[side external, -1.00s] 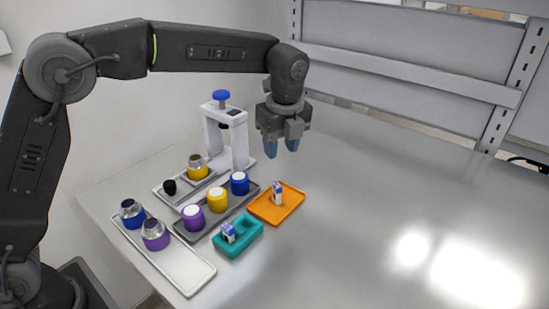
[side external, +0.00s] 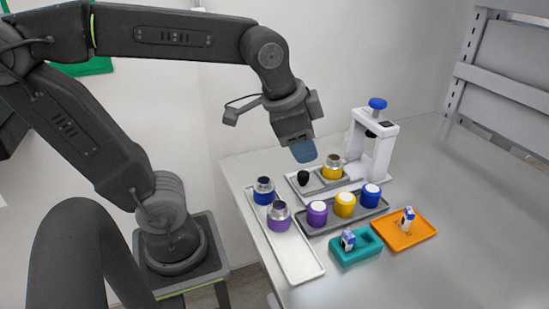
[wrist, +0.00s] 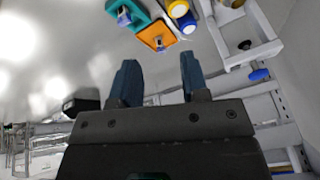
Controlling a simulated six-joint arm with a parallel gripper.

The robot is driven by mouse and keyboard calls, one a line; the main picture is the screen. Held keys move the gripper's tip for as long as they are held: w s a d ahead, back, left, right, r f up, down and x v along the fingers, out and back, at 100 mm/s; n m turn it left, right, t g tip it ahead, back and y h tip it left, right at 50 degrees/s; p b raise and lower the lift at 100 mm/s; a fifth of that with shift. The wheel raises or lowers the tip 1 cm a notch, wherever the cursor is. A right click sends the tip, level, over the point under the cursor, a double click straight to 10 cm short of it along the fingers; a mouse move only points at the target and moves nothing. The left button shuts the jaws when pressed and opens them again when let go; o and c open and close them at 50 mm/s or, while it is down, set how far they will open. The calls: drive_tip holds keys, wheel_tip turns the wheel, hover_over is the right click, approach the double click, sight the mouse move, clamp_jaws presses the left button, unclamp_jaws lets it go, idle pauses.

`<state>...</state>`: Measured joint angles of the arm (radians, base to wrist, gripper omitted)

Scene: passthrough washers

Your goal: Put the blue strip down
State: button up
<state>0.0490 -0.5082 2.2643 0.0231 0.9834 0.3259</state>
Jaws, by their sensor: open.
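A small white-and-blue strip piece (side external: 407,219) stands on the orange tray (side external: 421,237); this piece also shows in the wrist view (wrist: 159,43). A similar white-and-blue piece (side external: 348,239) sits in the teal holder (side external: 356,259), tilted, and shows in the wrist view (wrist: 124,17). I cannot tell which one the task calls the blue strip. My gripper (side external: 304,152) is above the left side of the bench, left of the white press, well apart from both pieces. In the wrist view its blue fingers (wrist: 158,78) are spread with nothing between them.
The white press (side external: 382,148) with a blue knob stands at the back. Purple, yellow and blue pots with white lids stand on a grey tray (side external: 322,225). Two metal-topped jars stand on a white tray (side external: 297,258). The bench's right side is clear.

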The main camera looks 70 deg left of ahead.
drive_tip(key=s+f+n, duration=0.2)
drive_tip(key=s+n, duration=0.1)
drive_tip(key=s+a+f+n+t, duration=0.1)
drive_tip(key=s, duration=0.1)
